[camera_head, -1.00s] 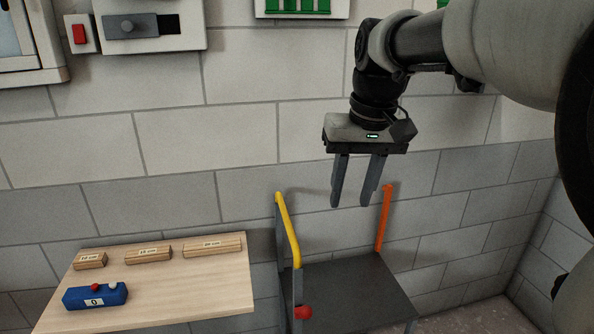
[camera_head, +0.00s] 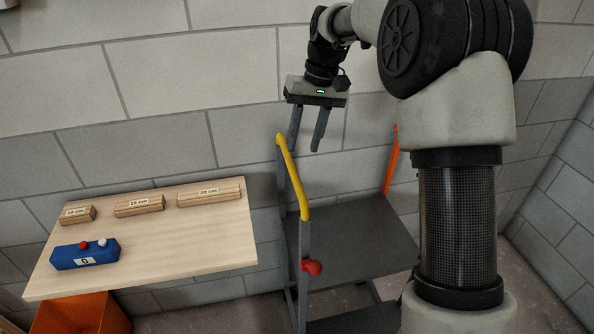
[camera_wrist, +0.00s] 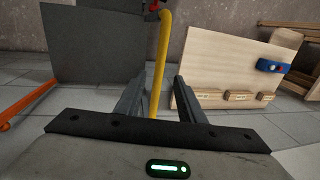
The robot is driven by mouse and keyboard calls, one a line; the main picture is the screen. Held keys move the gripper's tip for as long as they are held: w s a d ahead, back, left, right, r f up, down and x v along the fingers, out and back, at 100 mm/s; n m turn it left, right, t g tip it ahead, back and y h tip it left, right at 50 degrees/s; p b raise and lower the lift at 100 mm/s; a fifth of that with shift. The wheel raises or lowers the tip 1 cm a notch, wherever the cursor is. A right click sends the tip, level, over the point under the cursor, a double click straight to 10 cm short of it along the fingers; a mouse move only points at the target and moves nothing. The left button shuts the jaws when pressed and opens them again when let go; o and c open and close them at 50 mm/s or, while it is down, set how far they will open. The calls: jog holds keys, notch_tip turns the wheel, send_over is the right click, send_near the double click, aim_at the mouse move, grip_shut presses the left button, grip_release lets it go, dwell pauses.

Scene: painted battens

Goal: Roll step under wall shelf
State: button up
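The step (camera_head: 360,240) is a dark grey platform with a yellow handrail (camera_head: 293,178) on its left, an orange rail (camera_head: 391,160) at the back right and a red knob (camera_head: 312,267) on the near post. My gripper (camera_head: 304,150) is open and empty, just above and beyond the top of the yellow handrail. In the wrist view the yellow handrail (camera_wrist: 163,50) runs between the open fingers (camera_wrist: 157,80), with no visible contact. The dark step panel (camera_wrist: 95,48) lies to its left there. I cannot make out a wall shelf in the current views.
A pale wooden table (camera_head: 190,235) stands left of the step, bearing several labelled battens (camera_head: 139,206) and a blue block (camera_head: 85,254) with a red and a white knob. An orange bin (camera_head: 85,315) is below it. A block wall (camera_head: 160,90) closes the back.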

aim_at(296, 174)
jog(key=f, duration=0.3)
jog(key=a+f, duration=0.1)
jog(key=f, duration=0.5)
jog(key=shift+s+a, duration=0.1)
jog(key=shift+a, duration=0.3)
grip_shut()
